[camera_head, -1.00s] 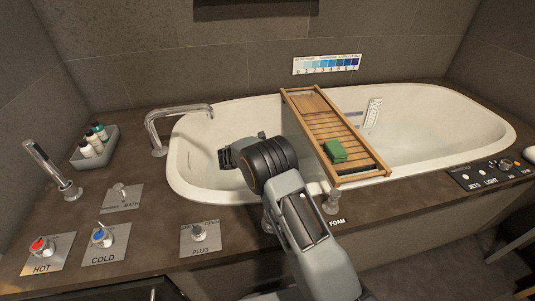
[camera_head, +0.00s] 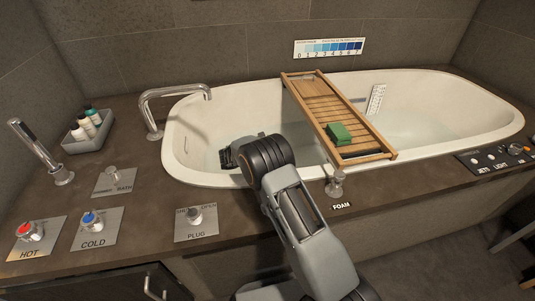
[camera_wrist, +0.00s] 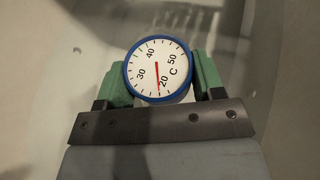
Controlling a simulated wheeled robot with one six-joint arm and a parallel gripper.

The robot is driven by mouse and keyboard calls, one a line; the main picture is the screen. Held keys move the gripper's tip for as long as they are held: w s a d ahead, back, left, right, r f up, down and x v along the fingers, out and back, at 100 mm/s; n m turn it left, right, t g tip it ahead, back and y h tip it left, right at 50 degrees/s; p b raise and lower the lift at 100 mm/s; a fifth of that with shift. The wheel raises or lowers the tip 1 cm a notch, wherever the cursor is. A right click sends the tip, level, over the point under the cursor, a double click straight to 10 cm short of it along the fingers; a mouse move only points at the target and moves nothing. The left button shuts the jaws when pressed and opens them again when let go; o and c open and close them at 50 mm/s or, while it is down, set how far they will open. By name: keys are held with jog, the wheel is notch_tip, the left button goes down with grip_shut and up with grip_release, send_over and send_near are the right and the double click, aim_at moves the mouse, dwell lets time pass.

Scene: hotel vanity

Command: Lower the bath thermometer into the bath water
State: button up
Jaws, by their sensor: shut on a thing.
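The bath thermometer (camera_wrist: 158,70) is a round white dial with a blue rim and a red needle near the 20 mark. In the wrist view my gripper (camera_wrist: 160,80) is shut on it, with a green pad at each side of the dial. In the head view my gripper (camera_head: 230,158) is inside the left part of the white bathtub (camera_head: 190,172), below its rim. The thermometer is hidden there behind my arm. The tub holds what looks like clear water; I cannot tell whether the thermometer touches it.
A wooden bath tray (camera_head: 325,103) with a green block (camera_head: 339,133) spans the tub right of my arm. A chrome spout (camera_head: 175,93) stands at the left rim. Hot (camera_head: 30,232), cold (camera_head: 91,221) and plug (camera_head: 195,216) controls are on the front left ledge.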

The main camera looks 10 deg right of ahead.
jog(key=o, duration=1)
jog(key=shift+o, duration=0.2)
notch_tip(320, 180, up, 32)
jog(key=d+n+t+y+p, duration=0.1)
jog(key=d+n+t+p, duration=0.1)
jog(key=p, duration=2)
jog(key=shift+s+n+t+y, duration=0.3)
jog(key=shift+s+n+t, duration=0.1)
jog(key=shift+s, duration=0.05)
jog(key=shift+r, duration=0.1)
